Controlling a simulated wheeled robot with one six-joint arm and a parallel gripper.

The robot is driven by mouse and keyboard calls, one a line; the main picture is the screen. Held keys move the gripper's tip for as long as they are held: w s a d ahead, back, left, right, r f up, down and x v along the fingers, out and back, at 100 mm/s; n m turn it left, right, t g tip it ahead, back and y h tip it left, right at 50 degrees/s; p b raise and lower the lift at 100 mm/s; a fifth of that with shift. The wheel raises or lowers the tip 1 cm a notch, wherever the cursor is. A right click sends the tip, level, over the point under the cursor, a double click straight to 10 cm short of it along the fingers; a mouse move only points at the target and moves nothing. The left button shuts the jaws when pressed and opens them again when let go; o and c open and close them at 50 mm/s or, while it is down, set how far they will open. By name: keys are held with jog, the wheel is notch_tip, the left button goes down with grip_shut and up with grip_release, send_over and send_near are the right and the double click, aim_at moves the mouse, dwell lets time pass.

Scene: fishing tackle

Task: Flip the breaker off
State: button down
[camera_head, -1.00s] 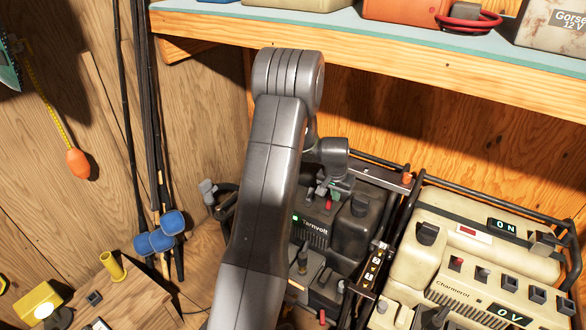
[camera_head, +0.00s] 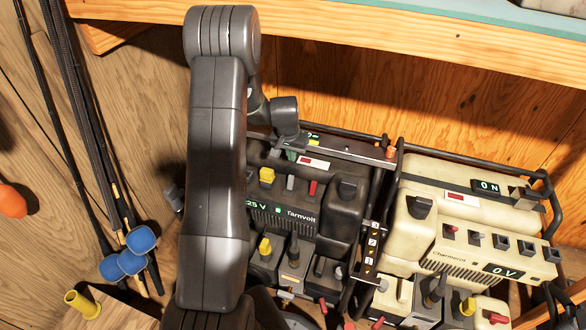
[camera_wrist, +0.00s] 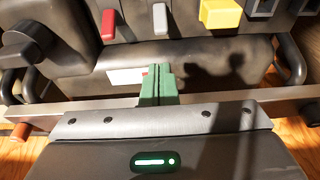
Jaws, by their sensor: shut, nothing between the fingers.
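My gripper (camera_head: 291,154) is shut and empty; its green fingertips also show in the wrist view (camera_wrist: 157,85). It is over the back edge of the dark Tarnvolt unit (camera_head: 345,215), behind its row of levers. A grey lever (camera_head: 290,182) is in line with the fingertips, apart from them in the wrist view (camera_wrist: 160,20). A red lever (camera_head: 312,187) and a yellow lever (camera_head: 266,175) flank it. I cannot tell which control is the breaker. A "25 V" display (camera_head: 257,205) is lit on the unit; my arm hides its left part.
A cream Charmerot unit (camera_head: 430,205) with "ON" and "0V" displays stands at right. A wooden shelf (camera_head: 330,40) overhangs the back. Rods with blue ends (camera_head: 140,240) stand at left.

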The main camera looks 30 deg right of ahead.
aim_at(290, 182)
jog(key=b+x, duration=0.1)
jog(key=x, duration=0.9)
jog(key=shift+s+a+f+b, duration=0.1)
jog(key=shift+s+f+b, duration=0.05)
jog(key=shift+b, duration=0.7)
